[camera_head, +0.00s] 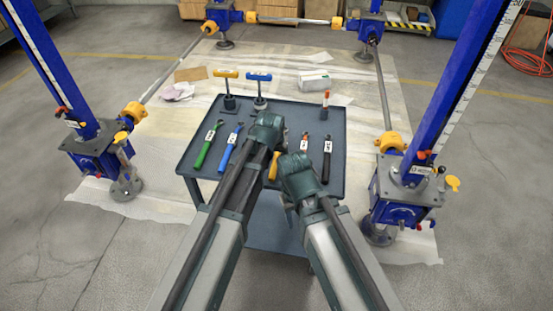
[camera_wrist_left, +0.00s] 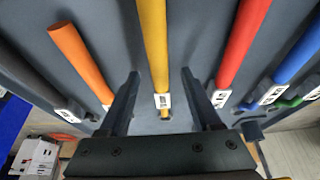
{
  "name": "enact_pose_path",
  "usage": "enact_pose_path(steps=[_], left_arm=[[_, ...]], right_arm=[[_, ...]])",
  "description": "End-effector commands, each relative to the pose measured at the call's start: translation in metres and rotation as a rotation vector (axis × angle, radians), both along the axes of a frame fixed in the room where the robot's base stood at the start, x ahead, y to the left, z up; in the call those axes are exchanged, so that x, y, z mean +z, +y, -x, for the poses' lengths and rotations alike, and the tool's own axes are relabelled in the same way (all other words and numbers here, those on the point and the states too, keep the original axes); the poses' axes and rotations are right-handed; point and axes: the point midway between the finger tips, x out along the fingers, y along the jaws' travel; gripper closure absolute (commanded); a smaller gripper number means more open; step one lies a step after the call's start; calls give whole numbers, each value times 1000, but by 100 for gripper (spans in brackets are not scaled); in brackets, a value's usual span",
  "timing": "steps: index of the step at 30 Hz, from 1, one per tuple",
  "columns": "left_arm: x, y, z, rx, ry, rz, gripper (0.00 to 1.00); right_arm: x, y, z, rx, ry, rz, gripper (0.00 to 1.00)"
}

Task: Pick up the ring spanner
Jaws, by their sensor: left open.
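Several spanners with coloured handles and white labels lie on a dark grey table (camera_head: 338,185): green (camera_head: 205,148), blue (camera_head: 231,148), yellow (camera_head: 274,166), orange (camera_head: 304,150) and black (camera_head: 326,160). The left wrist view also shows a red handle (camera_wrist_left: 240,45). I cannot tell which is the ring spanner. My left gripper (camera_wrist_left: 159,78) is open, its two fingers apart with the yellow handle (camera_wrist_left: 153,40) running between them, not gripped. My right gripper (camera_head: 293,165) is over the table, right of the left one; its fingers are hidden.
Yellow (camera_head: 227,75) and blue (camera_head: 258,78) T-handled tools and a red-topped one (camera_head: 326,98) stand at the table's back edge. Blue screw jacks stand left (camera_head: 95,150) and right (camera_head: 408,185). A white box (camera_head: 314,80) lies on the floor sheet beyond.

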Motion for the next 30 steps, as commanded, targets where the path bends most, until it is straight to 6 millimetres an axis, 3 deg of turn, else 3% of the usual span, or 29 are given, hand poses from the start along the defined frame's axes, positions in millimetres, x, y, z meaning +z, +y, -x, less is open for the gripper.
enact_pose_path(steps=[5, 16, 30], left_arm=[[0, 0, 0, 0, 0, 0, 35], [0, 0, 0, 0, 0, 0, 100], [0, 0, 0, 0, 0, 0, 100]], right_arm=[[0, 0, 0, 0, 0, 0, 50], [0, 0, 0, 0, 0, 0, 50], [0, 0, 0, 0, 0, 0, 50]])
